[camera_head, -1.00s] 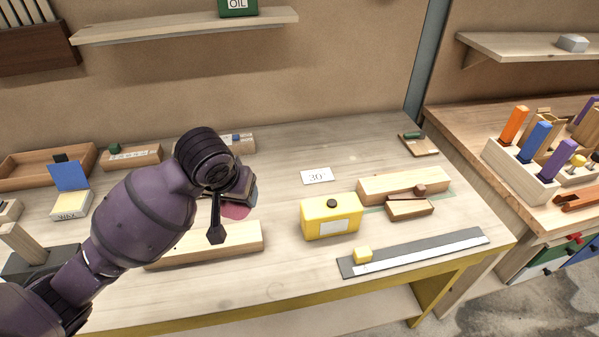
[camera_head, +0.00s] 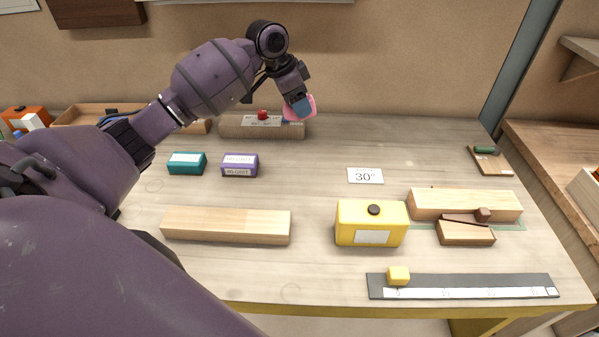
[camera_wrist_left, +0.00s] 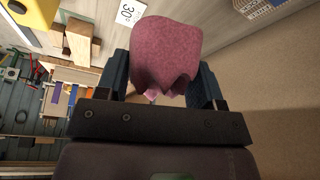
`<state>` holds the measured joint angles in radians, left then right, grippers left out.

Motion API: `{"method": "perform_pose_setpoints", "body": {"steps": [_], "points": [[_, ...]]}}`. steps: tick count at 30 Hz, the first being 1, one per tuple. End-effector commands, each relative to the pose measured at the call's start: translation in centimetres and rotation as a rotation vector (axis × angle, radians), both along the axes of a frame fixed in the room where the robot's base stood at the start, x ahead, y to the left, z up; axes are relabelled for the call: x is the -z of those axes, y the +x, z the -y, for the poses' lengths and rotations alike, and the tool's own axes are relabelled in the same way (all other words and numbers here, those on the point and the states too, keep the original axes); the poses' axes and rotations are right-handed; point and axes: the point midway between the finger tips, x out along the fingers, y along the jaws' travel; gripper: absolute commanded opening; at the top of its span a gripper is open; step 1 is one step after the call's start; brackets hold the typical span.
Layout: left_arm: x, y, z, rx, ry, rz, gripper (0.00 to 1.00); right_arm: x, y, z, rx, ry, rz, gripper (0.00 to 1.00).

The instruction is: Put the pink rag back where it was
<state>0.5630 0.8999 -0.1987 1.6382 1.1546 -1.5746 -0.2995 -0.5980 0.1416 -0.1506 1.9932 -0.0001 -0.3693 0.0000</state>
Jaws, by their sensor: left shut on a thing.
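The pink rag (camera_head: 314,104) is held by my left gripper (camera_head: 300,106) above the back of the workbench (camera_head: 330,150), near the wall. In the left wrist view the rag (camera_wrist_left: 166,55) hangs between the two dark fingers of the left gripper (camera_wrist_left: 160,85), bunched at the grip and spread out beyond it. My left gripper is shut on it. My right gripper is not in view.
The bench holds a teal box (camera_head: 187,163), a purple box (camera_head: 240,165), a plank (camera_head: 227,225), a yellow container (camera_head: 371,222), a 30° card (camera_head: 365,176) and a ruler strip (camera_head: 462,286). Bare bench lies between the gripper and the card.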

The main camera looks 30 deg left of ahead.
Motion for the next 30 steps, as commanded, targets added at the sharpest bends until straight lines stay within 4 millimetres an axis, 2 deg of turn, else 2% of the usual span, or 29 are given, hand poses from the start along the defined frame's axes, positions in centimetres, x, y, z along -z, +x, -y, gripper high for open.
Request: {"method": "perform_pose_setpoints", "body": {"steps": [5, 18, 24, 30], "points": [[3.0, 0.0, -0.1, 0.005, 0.000, -0.005, 0.43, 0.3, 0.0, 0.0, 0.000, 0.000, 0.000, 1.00], [12.6, -0.1, 0.0, 0.003, 0.000, -0.007, 0.43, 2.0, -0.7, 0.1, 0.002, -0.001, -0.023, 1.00], [15.0, 0.0, -0.1, 0.003, 0.000, -0.002, 0.43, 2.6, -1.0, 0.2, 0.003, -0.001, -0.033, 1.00], [16.0, 0.0, -0.1, 0.004, 0.001, -0.002, 0.43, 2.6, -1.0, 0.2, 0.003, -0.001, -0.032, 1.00]]}}
